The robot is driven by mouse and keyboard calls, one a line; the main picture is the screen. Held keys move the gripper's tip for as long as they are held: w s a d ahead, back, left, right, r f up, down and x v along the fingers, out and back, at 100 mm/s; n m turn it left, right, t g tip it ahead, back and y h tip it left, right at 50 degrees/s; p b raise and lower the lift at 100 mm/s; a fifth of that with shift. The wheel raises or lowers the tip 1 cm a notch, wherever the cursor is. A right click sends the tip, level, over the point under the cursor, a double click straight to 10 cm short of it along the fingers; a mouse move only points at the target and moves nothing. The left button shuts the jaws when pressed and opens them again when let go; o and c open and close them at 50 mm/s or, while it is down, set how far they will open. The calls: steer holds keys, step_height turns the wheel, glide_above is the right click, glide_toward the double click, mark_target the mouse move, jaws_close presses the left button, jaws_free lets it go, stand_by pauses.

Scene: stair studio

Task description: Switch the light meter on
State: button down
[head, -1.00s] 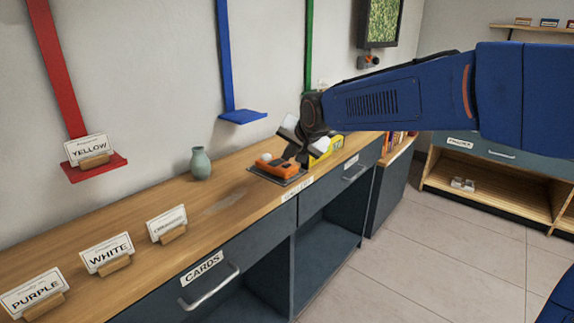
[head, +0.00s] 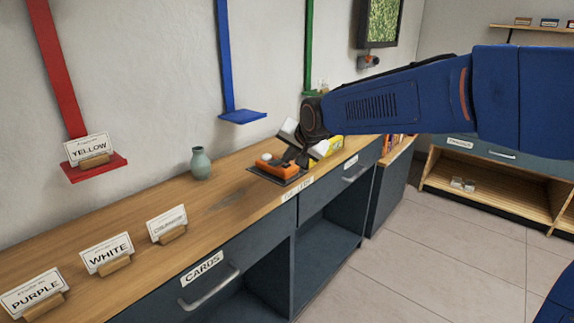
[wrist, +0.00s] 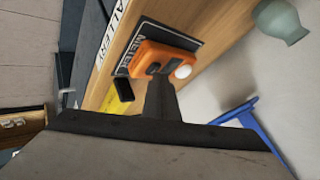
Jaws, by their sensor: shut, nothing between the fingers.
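The light meter (head: 277,169) is an orange device with a white dome, lying on a dark mat (head: 294,181) near the counter's front edge. In the wrist view the orange light meter (wrist: 158,58) shows a white dome (wrist: 183,71) and a dark part on its face. My gripper (head: 300,158) is shut and empty, pointing down at the right end of the meter. In the wrist view my gripper's fingertips (wrist: 158,82) overlap the meter's near edge. I cannot tell whether they touch it. The fingers hide part of its face.
A grey-green vase (head: 200,163) stands to the left. Cards in wooden holders, one reading WHITE (head: 107,254), line the left of the counter (head: 225,200). A blue shelf (head: 242,117) juts from the wall above.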

steer(key=shift+f, duration=0.15)
stand_by(0.5)
steer(key=shift+r, duration=0.6)
step_height(320, 180, up, 6)
stand_by(0.6)
